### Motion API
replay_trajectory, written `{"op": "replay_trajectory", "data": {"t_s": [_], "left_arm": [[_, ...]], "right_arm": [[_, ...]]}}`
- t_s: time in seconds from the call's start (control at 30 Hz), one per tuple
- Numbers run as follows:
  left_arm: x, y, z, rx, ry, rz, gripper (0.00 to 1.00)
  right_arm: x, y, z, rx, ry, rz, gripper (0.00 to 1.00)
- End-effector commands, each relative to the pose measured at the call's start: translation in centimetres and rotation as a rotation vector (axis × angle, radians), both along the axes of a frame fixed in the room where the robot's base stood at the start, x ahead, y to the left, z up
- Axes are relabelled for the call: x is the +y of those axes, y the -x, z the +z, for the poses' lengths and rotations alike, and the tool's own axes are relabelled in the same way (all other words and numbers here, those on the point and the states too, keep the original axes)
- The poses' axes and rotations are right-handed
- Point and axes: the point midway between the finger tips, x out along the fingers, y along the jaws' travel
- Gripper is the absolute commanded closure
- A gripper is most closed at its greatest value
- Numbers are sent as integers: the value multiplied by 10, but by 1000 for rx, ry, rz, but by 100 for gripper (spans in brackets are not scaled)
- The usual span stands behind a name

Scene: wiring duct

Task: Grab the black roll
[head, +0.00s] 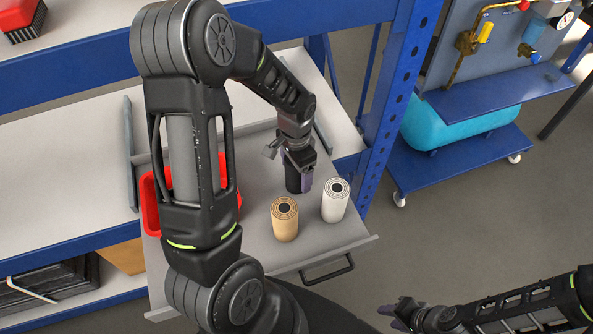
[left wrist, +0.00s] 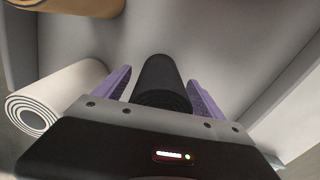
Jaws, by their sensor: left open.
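The black roll (head: 293,184) stands in the open drawer, partly hidden behind my left gripper (head: 299,168) in the head view. In the left wrist view the black roll (left wrist: 160,84) lies between the two purple fingers of my left gripper (left wrist: 162,88). The fingers are open, with a small gap showing on each side of the roll. My right gripper (head: 395,314) is low at the bottom right of the head view, away from the drawer; its jaw state is unclear.
A tan roll (head: 285,220) and a white roll (head: 335,200) stand close by in the drawer (head: 262,252). A red bin (head: 151,203) is at the left, partly behind my arm. A blue rack post (head: 398,90) rises to the right of the drawer.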

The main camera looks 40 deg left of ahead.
Motion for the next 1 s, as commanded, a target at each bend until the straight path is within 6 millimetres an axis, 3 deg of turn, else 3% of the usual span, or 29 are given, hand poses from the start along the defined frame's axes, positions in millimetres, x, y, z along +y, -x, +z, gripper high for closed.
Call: {"op": "replay_trajectory", "data": {"t_s": [0.27,1.0], "left_arm": [[0,0,0,0,0,0,21],[0,0,0,0,0,0,82]], "right_arm": [[0,0,0,0,0,0,64],[0,0,0,0,0,0,64]]}}
